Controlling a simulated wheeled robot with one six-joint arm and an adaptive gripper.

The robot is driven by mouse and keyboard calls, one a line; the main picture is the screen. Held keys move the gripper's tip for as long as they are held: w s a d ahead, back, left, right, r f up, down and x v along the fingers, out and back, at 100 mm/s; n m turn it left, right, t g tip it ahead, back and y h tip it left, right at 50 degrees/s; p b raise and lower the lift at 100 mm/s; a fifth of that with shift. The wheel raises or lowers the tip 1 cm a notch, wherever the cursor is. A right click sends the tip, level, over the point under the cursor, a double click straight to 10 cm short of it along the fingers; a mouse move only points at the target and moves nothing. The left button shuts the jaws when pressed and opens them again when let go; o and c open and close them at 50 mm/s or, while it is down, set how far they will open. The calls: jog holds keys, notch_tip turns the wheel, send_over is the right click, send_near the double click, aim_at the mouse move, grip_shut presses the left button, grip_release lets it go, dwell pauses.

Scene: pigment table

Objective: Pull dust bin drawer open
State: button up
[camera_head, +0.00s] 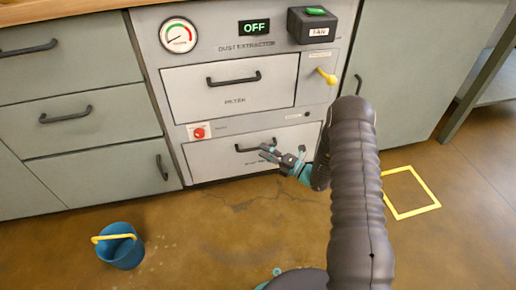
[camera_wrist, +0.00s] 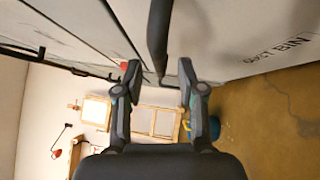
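The dust bin drawer (camera_head: 225,160) is the lower light-grey front of the dust extractor and looks flush with the cabinet. Its dark bar handle (camera_head: 250,148) is partly hidden by my gripper (camera_head: 270,155). There my gripper (camera_wrist: 160,73) is open, with a finger on either side of the handle (camera_wrist: 158,35). A gap shows between each fingertip and the handle, so I see no grip on it.
Above are the filter drawer (camera_head: 230,92), a yellow lever (camera_head: 326,76), a red button (camera_head: 199,132), an OFF display (camera_head: 254,27) and a fan box (camera_head: 312,25). A blue bucket (camera_head: 122,252) stands on the floor at left. A yellow square (camera_head: 436,207) marks the floor at right. The floor before the drawer is clear.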

jog(key=shift+x, duration=1.65)
grip_shut()
